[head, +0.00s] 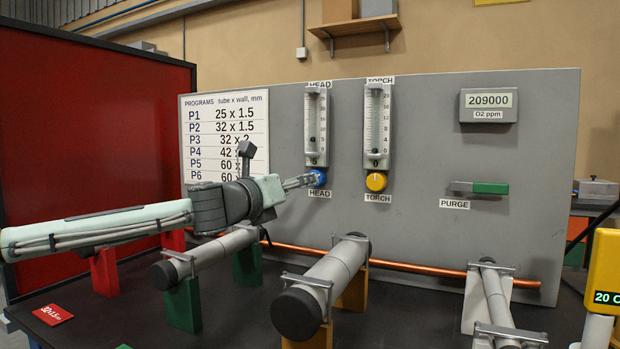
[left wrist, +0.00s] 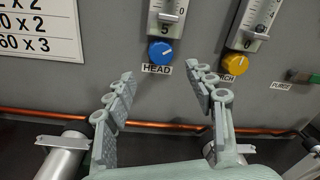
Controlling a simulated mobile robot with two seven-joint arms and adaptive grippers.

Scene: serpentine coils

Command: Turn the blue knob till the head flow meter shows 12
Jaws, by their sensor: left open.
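The blue knob (head: 319,178) is on the grey panel under the head flow meter (head: 316,125), above a HEAD label. In the left wrist view the blue knob (left wrist: 160,52) shows whole, with a pale line on its face. The head meter's float seems to sit low in the tube; I cannot read its value exactly. My left gripper (head: 303,181) points at the knob from the left. In the left wrist view my left gripper (left wrist: 160,74) is open and empty, with the knob beyond the fingertips and between their lines. My right gripper is not in view.
The torch flow meter (head: 377,125) with its yellow knob (head: 376,182) is just right. A purge lever (head: 489,188) and an O2 display (head: 488,105) are farther right. A copper pipe (head: 420,267) runs low along the panel. Clamped grey tubes (head: 335,262) stand on the dark bench.

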